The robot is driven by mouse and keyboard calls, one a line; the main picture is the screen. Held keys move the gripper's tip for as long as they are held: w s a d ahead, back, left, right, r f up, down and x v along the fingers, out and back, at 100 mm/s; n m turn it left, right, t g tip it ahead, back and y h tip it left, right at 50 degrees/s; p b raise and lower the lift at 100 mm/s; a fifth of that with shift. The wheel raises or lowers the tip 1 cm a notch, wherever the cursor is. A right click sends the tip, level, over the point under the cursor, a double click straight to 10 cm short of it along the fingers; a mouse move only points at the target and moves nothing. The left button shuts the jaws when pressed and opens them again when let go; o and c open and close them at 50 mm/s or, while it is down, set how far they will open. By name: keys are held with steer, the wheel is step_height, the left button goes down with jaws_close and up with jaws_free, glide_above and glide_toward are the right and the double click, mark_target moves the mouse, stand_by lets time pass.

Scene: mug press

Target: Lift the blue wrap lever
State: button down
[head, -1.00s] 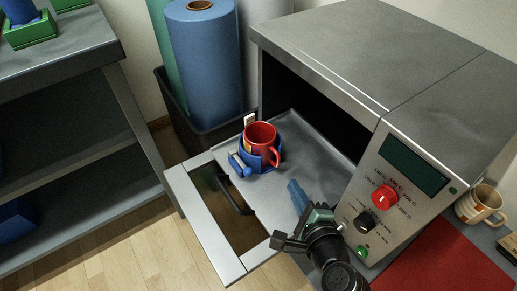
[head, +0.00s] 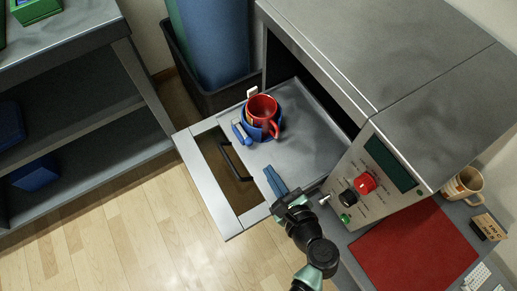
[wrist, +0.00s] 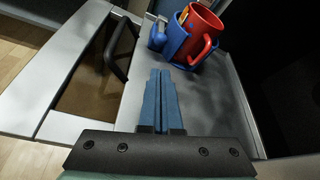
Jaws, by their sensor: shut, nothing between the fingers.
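A red mug (head: 262,108) stands upright in a blue wrap (head: 254,131) on the metal tray (head: 308,140) of the opened press. The blue wrap lever (head: 241,131) sticks out on the left side of the wrap, with a pale part on it. In the wrist view the lever (wrist: 157,39) is at the top, left of the red mug (wrist: 203,31). My gripper (head: 270,172) is shut and empty, its blue fingers side by side over the front of the tray. In the wrist view my gripper (wrist: 160,76) points toward the lever, with a gap between them.
The open door (head: 207,180) with a black handle (head: 235,160) lies left of the tray. The press housing (head: 375,50) and its control panel rise at right. Blue rolls (head: 213,45) stand behind. A grey shelf (head: 70,55) is at left.

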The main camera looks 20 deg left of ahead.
mark_target(257, 154)
steer(key=b+x, duration=0.3)
steer(key=x, duration=0.7)
steer(key=shift+f, duration=0.1)
steer(key=shift+r+p, duration=0.45)
steer(key=shift+p, duration=0.45)
steer(key=shift+f, duration=0.1)
